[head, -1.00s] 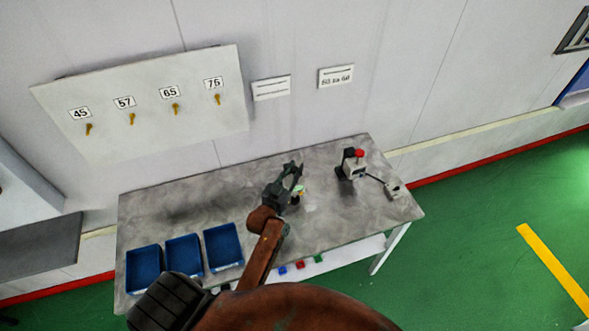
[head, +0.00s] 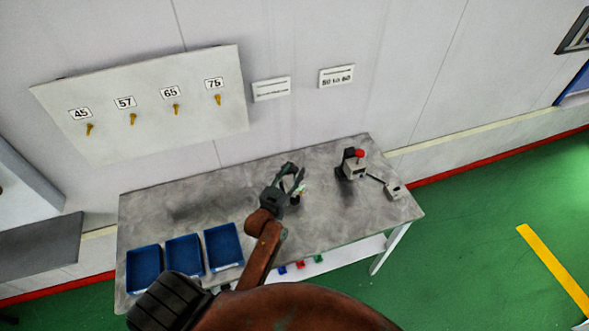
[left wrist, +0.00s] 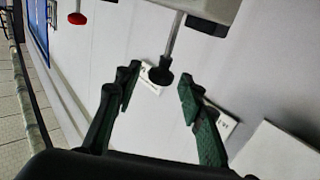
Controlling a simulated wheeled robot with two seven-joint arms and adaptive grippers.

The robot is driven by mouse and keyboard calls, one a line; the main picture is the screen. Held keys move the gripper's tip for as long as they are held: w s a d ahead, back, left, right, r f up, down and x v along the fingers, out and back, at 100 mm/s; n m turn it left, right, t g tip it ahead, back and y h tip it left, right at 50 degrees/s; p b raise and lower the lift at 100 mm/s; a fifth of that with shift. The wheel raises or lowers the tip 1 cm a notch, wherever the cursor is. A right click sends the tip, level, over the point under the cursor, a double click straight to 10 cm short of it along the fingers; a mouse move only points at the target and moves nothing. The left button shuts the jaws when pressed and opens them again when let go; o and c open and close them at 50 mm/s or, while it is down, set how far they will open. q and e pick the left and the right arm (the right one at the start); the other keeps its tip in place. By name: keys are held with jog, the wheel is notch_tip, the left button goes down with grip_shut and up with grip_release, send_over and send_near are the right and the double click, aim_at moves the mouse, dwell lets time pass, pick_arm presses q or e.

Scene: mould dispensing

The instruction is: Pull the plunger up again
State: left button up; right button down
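In the left wrist view a metal rod with a round black knob (left wrist: 161,77), which looks like the plunger, points down from a pale block (left wrist: 205,8). My left gripper (left wrist: 158,82) is open, with its green-black fingertips on either side of the knob in the picture. I see no clear contact, and cannot tell the depth between them. In the head view my left gripper (head: 296,170) is open above the table, beside a small dark object with a pale top (head: 296,199) that it partly hides. My right gripper is not in view.
The grey table (head: 330,220) holds three blue trays (head: 223,247) at the left and a small device with a red knob (head: 353,166) at the right. A board with numbered hooks (head: 150,105) hangs on the wall. The table's middle is mostly clear.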

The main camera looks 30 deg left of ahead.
pick_arm(q)
jog(key=s, duration=1)
jog(key=shift+s+d, duration=0.3)
jog(key=shift+d, duration=0.05)
